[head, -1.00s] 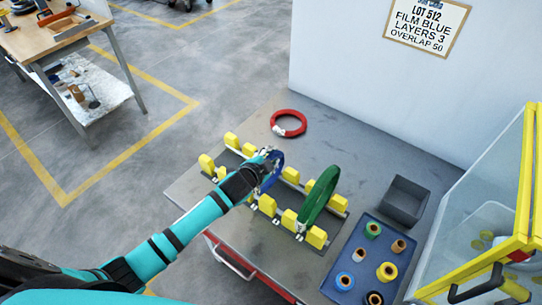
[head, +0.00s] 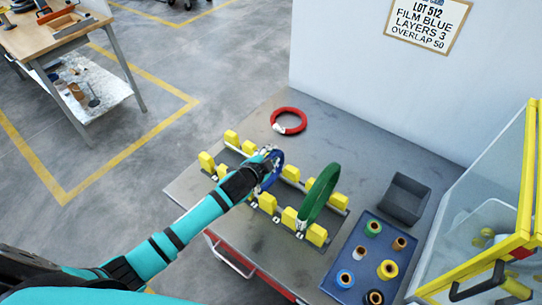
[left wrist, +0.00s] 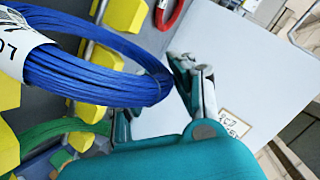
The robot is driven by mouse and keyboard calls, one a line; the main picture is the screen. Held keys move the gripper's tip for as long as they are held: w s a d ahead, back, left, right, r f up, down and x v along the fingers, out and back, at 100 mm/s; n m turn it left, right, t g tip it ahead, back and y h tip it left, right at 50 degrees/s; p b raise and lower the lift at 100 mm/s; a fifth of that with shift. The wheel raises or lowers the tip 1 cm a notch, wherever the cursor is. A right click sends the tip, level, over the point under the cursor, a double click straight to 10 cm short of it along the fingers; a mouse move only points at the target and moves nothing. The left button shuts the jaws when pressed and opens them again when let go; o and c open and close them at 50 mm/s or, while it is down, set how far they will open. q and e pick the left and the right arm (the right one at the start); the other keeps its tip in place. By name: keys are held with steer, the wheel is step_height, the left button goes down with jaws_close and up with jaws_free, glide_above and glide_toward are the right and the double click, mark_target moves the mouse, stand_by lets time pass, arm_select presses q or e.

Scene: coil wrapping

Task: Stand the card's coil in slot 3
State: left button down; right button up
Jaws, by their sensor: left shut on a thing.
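The card (head: 428,22) on the wall reads LOT 512, film blue, layers 3, overlap 50. My left gripper (head: 269,157) is shut on the blue coil (head: 280,164) near its top. The blue coil is upright over the rack (head: 339,201) with yellow blocks; I cannot tell whether it rests in a slot. In the left wrist view the blue coil (left wrist: 85,75) carries a white label (left wrist: 18,42) starting "LO", with the gripper fingers (left wrist: 160,95) at its right end. A green coil (head: 322,190) stands in the rack to the right. My right gripper is not in view.
A red coil (head: 275,118) lies flat on the table behind the rack. A blue tray (head: 345,258) with several film rolls and an empty grey bin (head: 404,200) are to the right. A yellow-framed clear guard (head: 525,180) borders the right side.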

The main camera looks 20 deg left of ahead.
arm_select(q)
steer(key=shift+f, duration=0.15)
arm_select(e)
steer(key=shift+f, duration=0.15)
arm_select(q)
steer(key=c, duration=1)
jaws_free()
steer(key=shift+f, duration=0.1)
steer(key=v, duration=1.2)
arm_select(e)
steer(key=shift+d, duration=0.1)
